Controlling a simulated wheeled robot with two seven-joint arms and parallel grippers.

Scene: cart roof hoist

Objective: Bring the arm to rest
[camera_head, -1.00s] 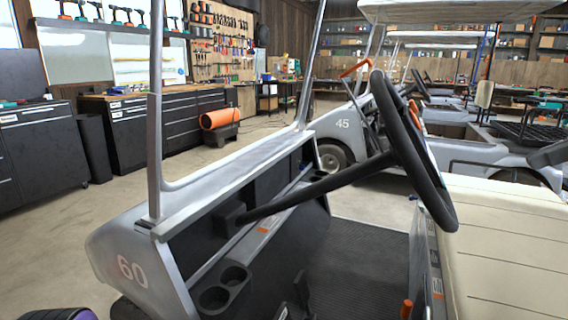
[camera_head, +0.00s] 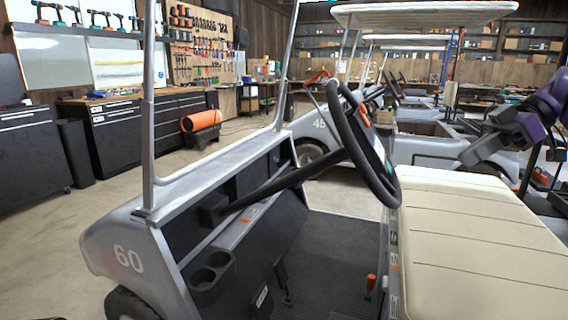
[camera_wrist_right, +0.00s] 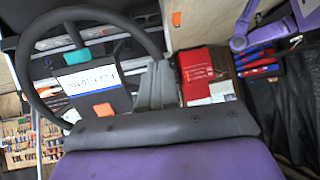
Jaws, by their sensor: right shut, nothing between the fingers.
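My right arm, purple with dark grey parts, comes in from the right edge in the head view. Its gripper (camera_head: 472,154) is shut and empty, held above the far right end of the cream seat (camera_head: 470,235) and apart from it. In the right wrist view the shut gripper fingers (camera_wrist_right: 155,88) show beyond the dark wrist body, with a steering wheel (camera_wrist_right: 100,20) at the left. My left gripper is not in view.
The near cart, number 60 (camera_head: 128,258), has a black steering wheel (camera_head: 362,140) and a windscreen frame (camera_head: 149,110). Cart 45 (camera_head: 319,124) stands behind it. Black tool cabinets (camera_head: 120,140) and an orange cylinder (camera_head: 201,121) are at the left. Concrete floor is clear between.

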